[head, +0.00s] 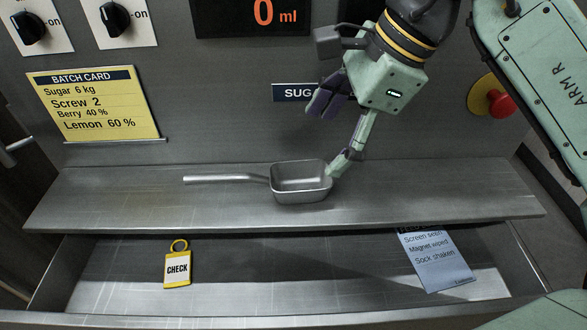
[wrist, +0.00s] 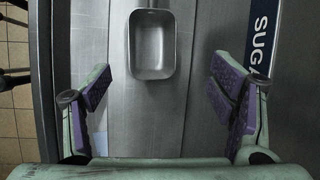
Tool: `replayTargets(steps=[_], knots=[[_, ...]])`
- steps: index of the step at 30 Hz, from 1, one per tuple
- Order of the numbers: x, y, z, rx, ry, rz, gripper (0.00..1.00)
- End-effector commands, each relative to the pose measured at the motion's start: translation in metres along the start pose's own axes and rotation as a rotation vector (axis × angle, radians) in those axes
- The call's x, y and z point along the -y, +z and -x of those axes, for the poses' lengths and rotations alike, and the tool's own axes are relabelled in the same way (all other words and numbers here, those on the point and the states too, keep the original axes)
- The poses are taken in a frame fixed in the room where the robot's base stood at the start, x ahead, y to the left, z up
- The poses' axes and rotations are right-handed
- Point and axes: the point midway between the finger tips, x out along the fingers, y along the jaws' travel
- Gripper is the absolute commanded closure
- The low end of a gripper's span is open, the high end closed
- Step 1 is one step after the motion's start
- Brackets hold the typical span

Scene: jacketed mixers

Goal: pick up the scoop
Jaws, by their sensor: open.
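The scoop (head: 300,183) is a grey metal pan with a straight handle pointing left, lying on the metal shelf (head: 120,205) in the head view. In the wrist view the scoop's pan (wrist: 152,45) shows at the top middle, beyond the fingertips, and its handle is mostly out of frame. My gripper (head: 336,135) is open and empty, above and to the right of the scoop. In the head view one finger reaches down close to the pan's right rim; I cannot tell whether it touches. In the wrist view the purple-padded fingers (wrist: 158,90) stand wide apart.
Below the shelf is an open metal drawer (head: 120,305) with a yellow CHECK tag (head: 177,265) and a blue note (head: 437,262). A yellow batch card (head: 93,105) and a red stop button (head: 499,103) are on the back panel. The shelf's left end is clear.

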Motion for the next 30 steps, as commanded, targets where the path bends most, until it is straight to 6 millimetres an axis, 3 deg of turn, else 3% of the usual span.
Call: replayTargets(steps=[6, 13, 21, 30], knots=[[-0.001, 0.0, -0.033, 0.0, 0.002, 0.001, 0.23], [-0.003, 0.0, -0.05, 0.001, 0.001, 0.0, 0.23], [-0.007, -0.002, -0.088, 0.001, 0.001, 0.001, 0.23], [-0.007, -0.003, -0.094, 0.0, 0.0, 0.001, 0.23]])
